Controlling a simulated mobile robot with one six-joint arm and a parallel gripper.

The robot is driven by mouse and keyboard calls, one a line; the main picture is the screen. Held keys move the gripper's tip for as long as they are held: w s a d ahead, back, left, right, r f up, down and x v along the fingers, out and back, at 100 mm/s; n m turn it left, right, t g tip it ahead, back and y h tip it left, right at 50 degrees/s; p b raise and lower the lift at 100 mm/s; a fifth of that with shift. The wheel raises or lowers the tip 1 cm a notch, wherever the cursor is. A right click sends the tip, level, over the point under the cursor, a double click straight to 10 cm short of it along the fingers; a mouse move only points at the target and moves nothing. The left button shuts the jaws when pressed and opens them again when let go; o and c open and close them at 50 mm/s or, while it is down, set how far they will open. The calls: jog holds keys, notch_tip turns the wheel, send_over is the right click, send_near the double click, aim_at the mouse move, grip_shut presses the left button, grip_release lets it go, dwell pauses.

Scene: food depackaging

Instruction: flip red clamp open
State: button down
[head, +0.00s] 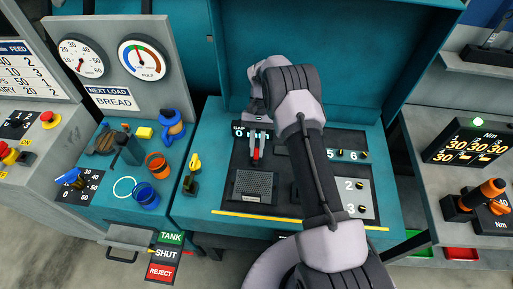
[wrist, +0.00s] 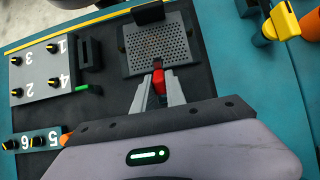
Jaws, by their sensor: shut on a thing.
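The red clamp (wrist: 158,81) shows in the wrist view between my fingers, close to the edge of a dark perforated plate. In the head view the red clamp (head: 256,154) is a small red piece just above the perforated plate (head: 253,186). My gripper (wrist: 158,90) is shut on the red clamp, one grey finger on each side. In the head view my gripper (head: 257,147) reaches down onto it from above. The clamp's base is partly hidden by my fingers and gripper body.
Numbered knobs stand on a grey panel (head: 350,195) to the right of the plate. A yellow-topped lever (head: 193,175) stands to the left, near an orange cup (head: 157,165) and a blue cup (head: 146,195). Teal housing walls rise behind and at the right.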

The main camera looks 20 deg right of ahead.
aim_at(257, 147)
jog(key=shift+w+d+f+g, duration=0.1)
jog(key=shift+w+g, duration=0.1)
jog(key=shift+g, duration=0.3)
jog(key=c, duration=1.4)
grip_release()
jog(key=shift+o, duration=0.2)
jog(key=shift+w+r+y, duration=0.1)
jog(key=shift+r+y, duration=0.2)
jog(key=shift+r, duration=0.1)
notch_tip(257, 147, up, 3)
jog(key=shift+r+p, duration=0.2)
jog(key=shift+p, duration=0.15)
jog(key=s+p, duration=0.1)
jog(key=s, duration=1.5)
jog(key=shift+a+r, duration=0.2)
jog(key=shift+r, duration=0.25)
